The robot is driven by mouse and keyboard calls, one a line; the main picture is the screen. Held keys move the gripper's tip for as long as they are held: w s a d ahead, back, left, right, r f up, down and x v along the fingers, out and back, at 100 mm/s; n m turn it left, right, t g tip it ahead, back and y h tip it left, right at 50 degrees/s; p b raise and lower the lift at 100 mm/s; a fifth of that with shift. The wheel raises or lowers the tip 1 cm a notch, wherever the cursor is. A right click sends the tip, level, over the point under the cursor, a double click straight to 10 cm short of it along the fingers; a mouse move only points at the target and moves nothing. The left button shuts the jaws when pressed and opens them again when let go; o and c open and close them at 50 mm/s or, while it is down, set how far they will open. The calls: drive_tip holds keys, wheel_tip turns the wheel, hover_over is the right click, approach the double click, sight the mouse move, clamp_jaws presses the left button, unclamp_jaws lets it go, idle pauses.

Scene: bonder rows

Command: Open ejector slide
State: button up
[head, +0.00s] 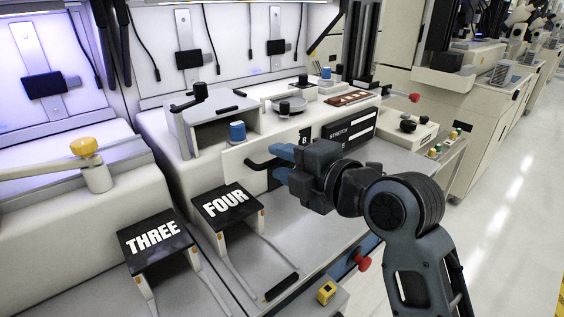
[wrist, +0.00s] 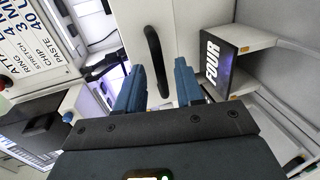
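A white front panel (head: 240,158) carries a black bar handle (head: 259,164); no label reading ejector slide is legible on it. My gripper (head: 281,161) is in front of this panel, its two blue fingers spread apart. In the wrist view the black handle (wrist: 154,52) stands out from the white panel (wrist: 186,28), and my open fingers (wrist: 160,66) lie on either side of its near end. The fingers do not appear closed on the handle. Whether either finger touches it cannot be told. The head view partly hides the handle's right end behind the fingers.
A black FOUR plate (head: 228,206) on a bracket is just below left of my gripper, with a THREE plate (head: 155,241) beyond. A blue knob (head: 237,131) stands above the panel. A STRETCH label panel (head: 349,131) is behind my wrist. The aisle floor (head: 505,190) is clear at right.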

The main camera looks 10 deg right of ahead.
drive_tip(key=b+v, duration=0.1)
drive_tip(key=v, duration=0.6)
drive_tip(key=shift+f, duration=0.1)
drive_tip(key=s+d+f+m+t+h, duration=0.1)
drive_tip(key=s+d+f+m+h, duration=0.2)
drive_tip(key=s+f+m, duration=0.5)
drive_tip(key=s+d+f+m+h, duration=0.3)
drive_tip(key=s+f+m, duration=0.5)
drive_tip(key=s+f, duration=0.1)
drive_tip(key=s+d+m+h, duration=0.1)
drive_tip(key=s+m, duration=0.3)
drive_tip(key=s, duration=0.7)
drive_tip(key=s+d+r+m+h, duration=0.1)
drive_tip(key=s+d+m, duration=0.2)
drive_tip(key=s, duration=0.7)
drive_tip(key=shift+s+d+m, duration=0.35)
drive_tip(key=shift+m, duration=0.25)
